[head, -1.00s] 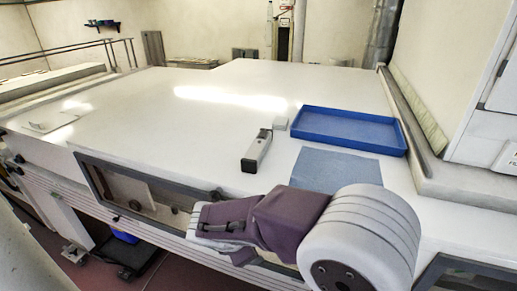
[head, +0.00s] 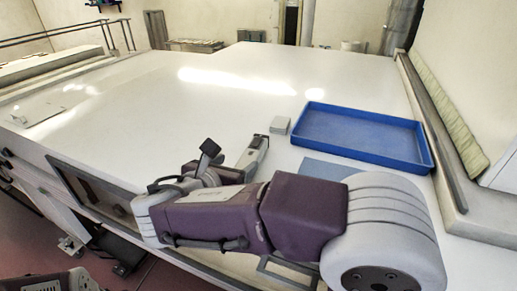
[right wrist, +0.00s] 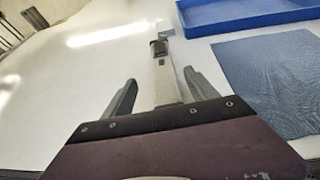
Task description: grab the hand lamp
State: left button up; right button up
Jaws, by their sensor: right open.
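The hand lamp (head: 254,152) is a slim light-grey bar with a dark end, lying on the white table top. In the right wrist view the lamp (right wrist: 164,78) points away from me, between the two fingers. My right gripper (right wrist: 160,76) is open, with one grey finger on each side of the lamp and gaps visible. In the head view my right gripper (head: 230,160) is at the lamp's near end, partly hidden by its own arm. Whether it touches the lamp cannot be told.
A blue mat (head: 322,169) lies in front of the tray, partly behind my arm.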

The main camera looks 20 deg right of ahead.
aim_at(247, 160)
jog(key=shift+s, duration=0.15)
jog(key=shift+p, duration=0.3)
jog(key=shift+w+d+f, duration=0.25)
jog(key=shift+w, duration=0.1)
jog(key=x, duration=0.3)
jog(key=p+x, duration=0.1)
jog(key=x, duration=0.2)
jog(key=shift+s+d+f, duration=0.1)
jog(key=shift+s+f, duration=0.15)
jog(key=shift+s, duration=0.05)
pick_arm(q)
jog(key=shift+s+a+r, duration=0.25)
jog(key=shift+r, duration=0.25)
jog(key=shift+s+a+r, duration=0.25)
jog(key=shift+r, duration=0.2)
pick_arm(e)
jog(key=shift+w+d+f, duration=0.1)
jog(key=shift+w+f, duration=0.1)
jog(key=shift+w, duration=0.05)
jog(key=shift+d, duration=0.1)
jog(key=c, duration=0.7)
grip_shut()
